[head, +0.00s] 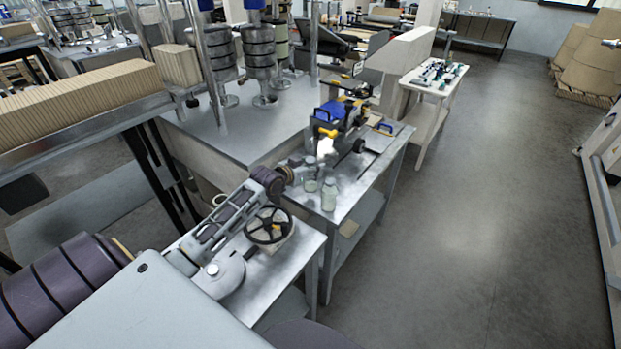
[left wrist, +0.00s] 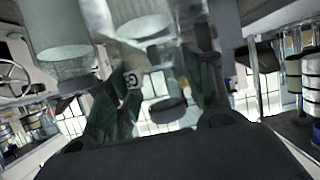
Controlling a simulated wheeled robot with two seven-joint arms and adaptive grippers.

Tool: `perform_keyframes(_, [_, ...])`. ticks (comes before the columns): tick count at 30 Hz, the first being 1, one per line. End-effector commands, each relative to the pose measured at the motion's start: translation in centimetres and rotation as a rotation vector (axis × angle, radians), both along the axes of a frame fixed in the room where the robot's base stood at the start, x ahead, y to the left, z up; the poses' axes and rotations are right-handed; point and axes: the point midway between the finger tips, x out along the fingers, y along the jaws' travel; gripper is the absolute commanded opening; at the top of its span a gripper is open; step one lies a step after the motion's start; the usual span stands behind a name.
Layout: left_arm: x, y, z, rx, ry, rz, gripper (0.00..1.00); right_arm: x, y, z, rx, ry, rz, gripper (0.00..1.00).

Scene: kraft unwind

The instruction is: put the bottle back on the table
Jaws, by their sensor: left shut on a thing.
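My left arm reaches in from the lower left of the head view, and its gripper (head: 300,172) is over the near part of the metal table (head: 349,203). A pale, clear bottle (head: 311,180) is at the fingertips, and the gripper is shut on it. Whether its base touches the table is unclear. A second similar bottle (head: 329,195) stands on the table just to the right and nearer. In the left wrist view the gripper's dark green fingers (left wrist: 165,75) show, with the held bottle (left wrist: 138,14) at the top and the other bottle (left wrist: 58,30) to its left. My right gripper is not in view.
A blue and yellow machine (head: 338,122) stands on the table behind the bottles. A black handwheel (head: 268,225) is on a lower stand in front, close under my arm. Metal posts and dark rolls (head: 260,52) stand behind. The floor (head: 480,200) at right is clear.

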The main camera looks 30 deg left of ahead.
Motion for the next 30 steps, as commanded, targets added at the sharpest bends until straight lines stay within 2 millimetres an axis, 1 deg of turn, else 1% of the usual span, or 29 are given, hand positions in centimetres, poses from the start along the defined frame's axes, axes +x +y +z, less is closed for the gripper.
perform_keyframes(4, [0.0, 0.0, -0.7, 0.001, -0.003, 0.000, 0.12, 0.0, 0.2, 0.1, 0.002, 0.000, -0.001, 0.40])
perform_keyframes(15, [0.0, 0.0, -1.0, 0.000, -0.002, 0.000, 0.12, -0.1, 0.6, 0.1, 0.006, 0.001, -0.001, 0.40])
perform_keyframes(17, [0.0, 0.0, -1.4, -0.001, -0.002, 0.000, 0.12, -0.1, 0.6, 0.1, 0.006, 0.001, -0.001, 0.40])
perform_keyframes(24, [0.0, 0.0, -3.8, -0.001, -0.001, 0.001, 0.12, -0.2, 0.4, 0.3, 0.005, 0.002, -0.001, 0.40])
perform_keyframes(27, [0.0, 0.0, -4.4, 0.000, -0.003, 0.001, 0.12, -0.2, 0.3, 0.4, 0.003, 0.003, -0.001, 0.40])
perform_keyframes(30, [0.0, 0.0, -4.6, 0.000, -0.003, 0.001, 0.12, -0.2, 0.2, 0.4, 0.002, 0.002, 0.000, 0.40])
